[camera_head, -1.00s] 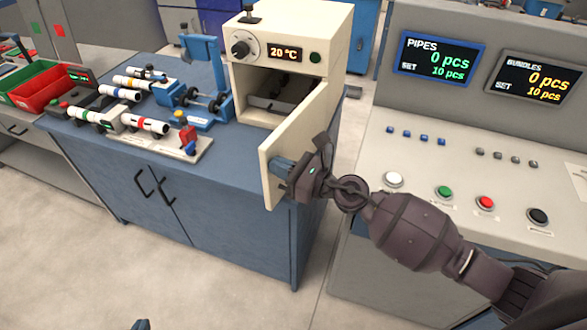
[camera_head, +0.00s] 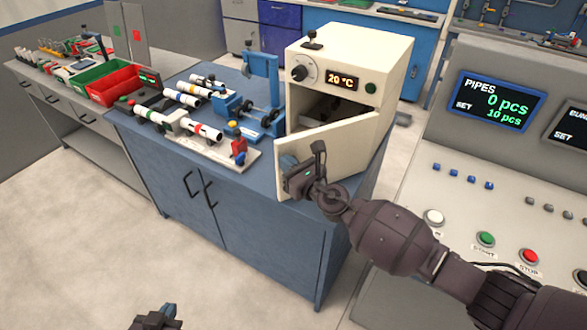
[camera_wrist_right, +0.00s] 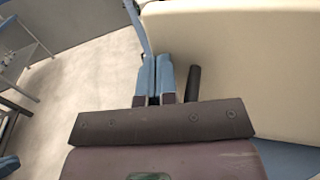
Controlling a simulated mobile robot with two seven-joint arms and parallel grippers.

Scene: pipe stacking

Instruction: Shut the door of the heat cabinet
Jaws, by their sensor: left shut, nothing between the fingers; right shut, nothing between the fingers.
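The cream heat cabinet (camera_head: 300,92) stands on the blue bench, and its display reads 20 °C. Its door (camera_head: 352,140) is partly open, with a gap into the dark inside above its top edge. My right gripper (camera_head: 300,172) is at the outer face of the door near its free edge. In the right wrist view my right gripper (camera_wrist_right: 157,65) has its two blue fingers together and empty, beside the dark door handle (camera_wrist_right: 193,83) and the cream door (camera_wrist_right: 250,60). I cannot tell whether they touch the door. My left gripper (camera_head: 158,318) is shut at the bottom edge, far from the cabinet.
Left of the cabinet, the blue bench (camera_head: 250,215) holds a fixture with white pipes (camera_head: 190,128) and a blue stand (camera_head: 262,85). A red bin (camera_head: 115,88) is further left. The control panel (camera_head: 450,190) stands close on the right. The floor in front is clear.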

